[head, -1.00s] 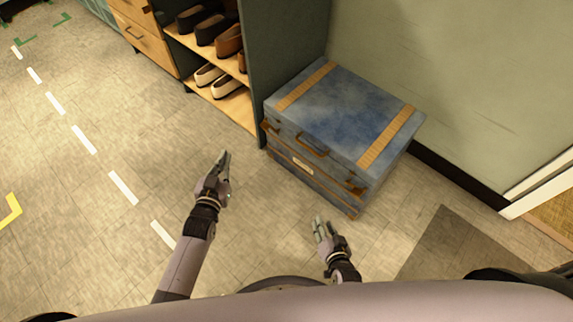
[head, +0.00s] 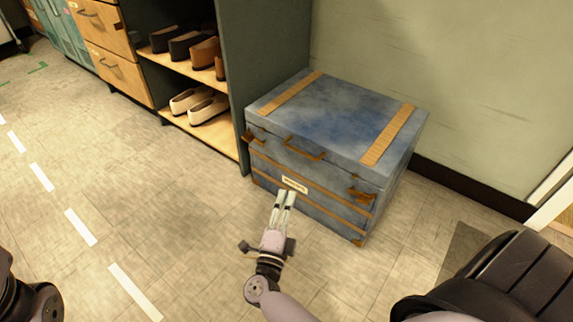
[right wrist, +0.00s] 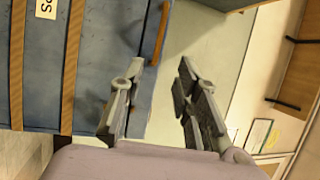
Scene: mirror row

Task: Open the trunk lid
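The blue trunk (head: 320,195) with tan straps stands on the floor against the wall. Its lid (head: 340,112) is down. A brown handle (head: 305,149) is on the front of the lid, with a brown clasp to each side. My right gripper (head: 285,193) is in front of the trunk's front face, low near the white label (head: 294,184). Its fingers are apart with nothing between them. In the right wrist view, the open fingers (right wrist: 158,72) point at the trunk, with a brown handle bar (right wrist: 162,32) beyond them. My left gripper is out of the head view.
A shoe shelf (head: 195,125) with several shoes stands directly left of the trunk. The wall (head: 440,80) is behind the trunk. A dark mat (head: 462,248) lies to the right. The floor in front and to the left is clear.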

